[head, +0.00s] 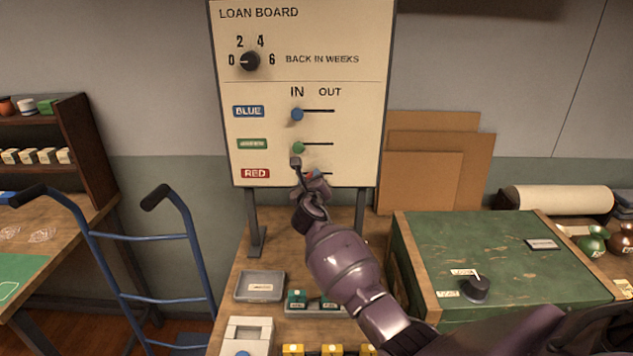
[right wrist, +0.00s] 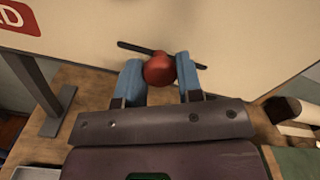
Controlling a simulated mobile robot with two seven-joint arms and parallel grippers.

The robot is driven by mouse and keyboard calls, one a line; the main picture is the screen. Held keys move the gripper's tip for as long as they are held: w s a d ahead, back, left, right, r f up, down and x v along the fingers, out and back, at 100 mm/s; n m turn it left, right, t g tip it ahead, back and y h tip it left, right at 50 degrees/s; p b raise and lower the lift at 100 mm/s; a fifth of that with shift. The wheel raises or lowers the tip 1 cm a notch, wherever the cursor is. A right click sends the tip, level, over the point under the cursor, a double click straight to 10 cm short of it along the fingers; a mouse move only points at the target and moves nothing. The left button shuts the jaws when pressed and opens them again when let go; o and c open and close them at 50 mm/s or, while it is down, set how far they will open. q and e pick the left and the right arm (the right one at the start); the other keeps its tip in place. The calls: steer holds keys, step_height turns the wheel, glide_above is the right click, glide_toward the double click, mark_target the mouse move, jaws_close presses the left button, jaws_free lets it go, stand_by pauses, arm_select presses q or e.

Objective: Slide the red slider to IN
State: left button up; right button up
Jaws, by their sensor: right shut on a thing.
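The loan board (head: 345,75) stands upright at the back of the bench. Its red row has a RED label (head: 256,174) and a short dark slot, which also shows in the right wrist view. The red slider (right wrist: 159,69) is a round red knob partway along that slot, with slot visible on both sides. My right gripper (head: 309,176) is at the red row and partly covers the slider. In the right wrist view its blue fingertips (right wrist: 159,78) are closed on either side of the knob. My left gripper is out of view.
The blue knob (head: 297,115) and green knob (head: 299,148) sit at the IN end of their slots above. A dial (head: 250,61) is at the top. A green box (head: 500,250) stands right, a blue hand truck (head: 150,270) left. Small trays lie below the board.

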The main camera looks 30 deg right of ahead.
steer(key=shift+w+a+f+b, duration=0.1)
steer(key=shift+w+a, duration=0.15)
steer(key=shift+a, duration=0.2)
steer(key=shift+w+a+r+b, duration=0.1)
steer(key=shift+w+a, duration=0.2)
steer(key=shift+a, duration=0.2)
steer(key=shift+w+a+f+b, duration=0.1)
steer(key=shift+w+a, duration=0.15)
steer(key=shift+a, duration=0.2)
steer(key=o, duration=0.9)
steer(key=p+v, duration=0.3)
steer(key=v, duration=0.6)
